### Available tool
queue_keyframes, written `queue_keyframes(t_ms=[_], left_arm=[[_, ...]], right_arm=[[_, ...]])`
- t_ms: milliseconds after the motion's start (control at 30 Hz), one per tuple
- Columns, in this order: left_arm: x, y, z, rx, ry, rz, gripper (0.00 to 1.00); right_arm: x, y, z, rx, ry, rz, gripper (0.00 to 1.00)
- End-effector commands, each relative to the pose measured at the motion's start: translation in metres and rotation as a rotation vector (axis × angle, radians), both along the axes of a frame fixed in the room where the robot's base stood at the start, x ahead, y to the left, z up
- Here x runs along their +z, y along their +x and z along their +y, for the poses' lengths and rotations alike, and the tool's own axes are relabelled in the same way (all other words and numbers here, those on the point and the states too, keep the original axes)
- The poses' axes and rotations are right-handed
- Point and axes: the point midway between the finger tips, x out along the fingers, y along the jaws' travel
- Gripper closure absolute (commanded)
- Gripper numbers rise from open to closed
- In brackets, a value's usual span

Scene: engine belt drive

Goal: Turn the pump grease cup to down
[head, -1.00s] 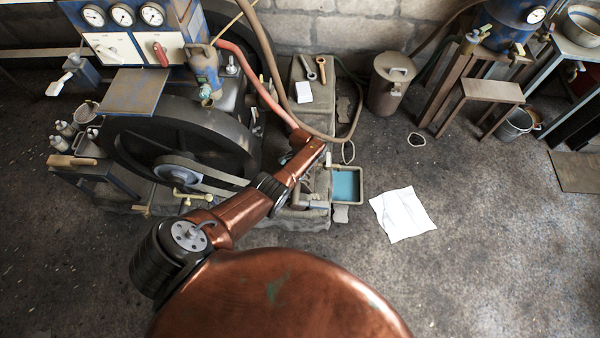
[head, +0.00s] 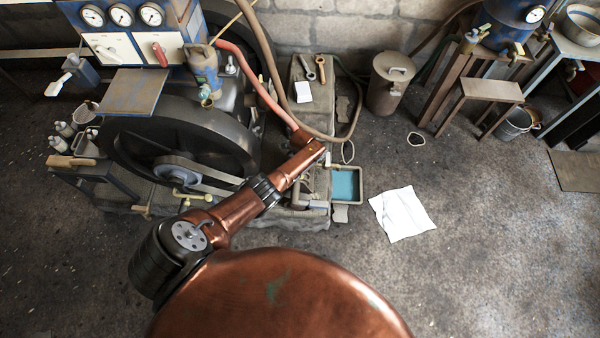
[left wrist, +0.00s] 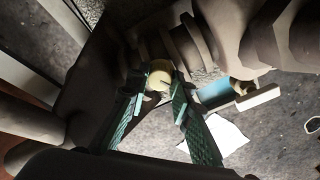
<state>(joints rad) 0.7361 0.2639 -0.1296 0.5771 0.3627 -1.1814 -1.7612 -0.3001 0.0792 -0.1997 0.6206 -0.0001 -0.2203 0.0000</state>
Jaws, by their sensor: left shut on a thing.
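In the left wrist view the pump grease cup (left wrist: 159,79), a brassy yellow round cap, sits between the teal fingers of my left gripper (left wrist: 160,90). The fingers are shut on it, one at each side. Its lower part and which way it points are hard to tell. In the head view my copper left arm reaches over the pump (head: 310,205) beside the engine. There the arm hides the gripper and the cup. My right gripper is not in view.
A dark flywheel (head: 125,150) and a belt stand left of the arm. A tray of blue liquid (head: 346,184) lies right of the pump. A red hose (head: 262,88) runs close to the wrist. White paper (head: 403,213) lies on open floor at the right.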

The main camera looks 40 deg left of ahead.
Motion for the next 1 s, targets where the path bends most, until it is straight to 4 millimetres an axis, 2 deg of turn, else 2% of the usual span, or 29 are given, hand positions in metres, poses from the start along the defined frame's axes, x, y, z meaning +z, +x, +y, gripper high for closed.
queue_keyframes(t_ms=[500,1000], left_arm=[[-0.0011,-0.0026,-0.0009,-0.418,-0.002,0.004,1.00],[-0.0012,-0.0032,-0.0019,-0.557,-0.005,0.005,1.00]], right_arm=[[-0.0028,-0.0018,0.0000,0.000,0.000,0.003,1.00],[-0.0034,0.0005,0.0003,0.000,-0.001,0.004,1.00]])
